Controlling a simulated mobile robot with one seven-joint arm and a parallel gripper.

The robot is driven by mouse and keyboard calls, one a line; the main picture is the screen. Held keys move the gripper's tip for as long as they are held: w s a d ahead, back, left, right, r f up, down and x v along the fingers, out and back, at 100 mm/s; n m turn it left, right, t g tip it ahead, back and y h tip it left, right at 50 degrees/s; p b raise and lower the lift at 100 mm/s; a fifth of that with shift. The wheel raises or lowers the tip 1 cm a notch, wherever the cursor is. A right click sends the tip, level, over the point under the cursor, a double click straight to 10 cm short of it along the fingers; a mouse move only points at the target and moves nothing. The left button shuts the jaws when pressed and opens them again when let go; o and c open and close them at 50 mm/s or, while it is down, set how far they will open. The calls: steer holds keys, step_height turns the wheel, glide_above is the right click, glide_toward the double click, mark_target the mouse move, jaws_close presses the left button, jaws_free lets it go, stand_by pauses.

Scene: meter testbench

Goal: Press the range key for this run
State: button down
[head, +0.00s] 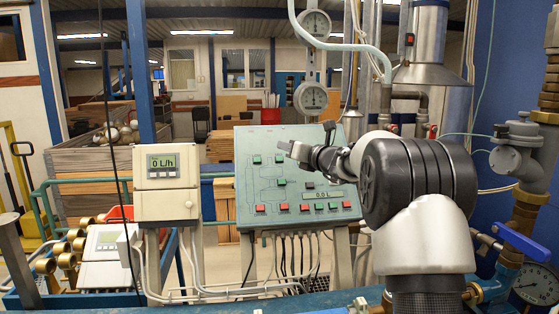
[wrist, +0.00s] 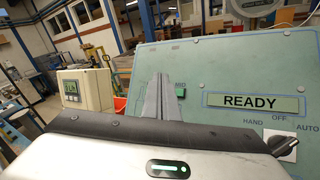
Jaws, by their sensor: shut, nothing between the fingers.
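The sloped teal control panel (head: 248,190) stands in the middle of the head view. It carries several green keys (head: 281,183), a lower row of red keys and green keys, and a small display reading about 0.0 L (head: 328,194). Key labels are too small to read there. My gripper (head: 288,148) is shut and empty in front of the panel's upper part, covering some of it. In the wrist view the shut fingers (wrist: 160,98) point at the panel, just left of a green key (wrist: 181,93) whose label is partly hidden. I cannot tell whether they touch the panel.
In the wrist view a READY display (wrist: 251,101) and a HAND/OFF/AUTO rotary switch (wrist: 282,147) are right of the fingers. A flow meter box (head: 166,182) reading 0 L/h stands left of the panel. Pipes and a blue-handled valve (head: 520,242) are at right.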

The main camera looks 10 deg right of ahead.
glide_above(283, 176)
steer(key=s, duration=0.1)
steer(key=shift+f, duration=2)
steer(key=shift+f, duration=0.1)
steer(key=shift+w+f, duration=0.2)
steer(key=shift+w, duration=0.05)
steer(key=shift+w+f+p, duration=0.25)
steer(key=shift+p, duration=0.05)
stand_by(0.9)
stand_by(0.3)
steer(key=shift+s+r, duration=0.55)
steer(key=shift+s, duration=0.05)
steer(key=shift+s+r+b, duration=0.45)
steer(key=shift+s+r, duration=1.2)
steer(key=shift+s, duration=0.2)
stand_by(1.3)
